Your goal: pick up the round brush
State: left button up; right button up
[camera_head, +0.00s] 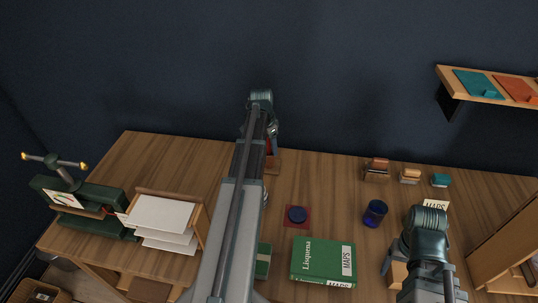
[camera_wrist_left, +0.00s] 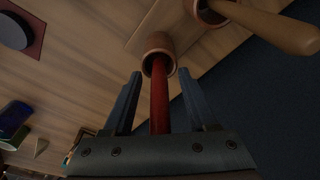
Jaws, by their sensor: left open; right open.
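My left gripper (camera_head: 272,132) is over the back of the table, mostly behind its own arm in the head view. In the left wrist view it is open (camera_wrist_left: 162,95), its two fingers on either side of a red shaft (camera_wrist_left: 159,100) with a gap on both sides. The shaft ends in a brown, round collar or cup (camera_wrist_left: 158,45). A pale wooden handle (camera_wrist_left: 265,24) with a brown round end lies beyond it at the upper right. I cannot tell which of these is the round brush; no bristles show. My right gripper (camera_head: 392,268) is low at the table's front right, largely hidden by its arm.
A green book (camera_head: 323,262), a blue cup (camera_head: 375,213) and a dark round item on a red square (camera_head: 297,215) are on the table. A paper rack (camera_head: 160,215) and a green press (camera_head: 85,213) stand left. Small blocks (camera_head: 409,176) line the back right.

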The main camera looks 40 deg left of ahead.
pick_arm(q)
jog(key=shift+r, duration=0.1)
grip_shut()
dwell(0.4)
notch_tip(320, 180, up, 10)
jog(key=p, duration=1)
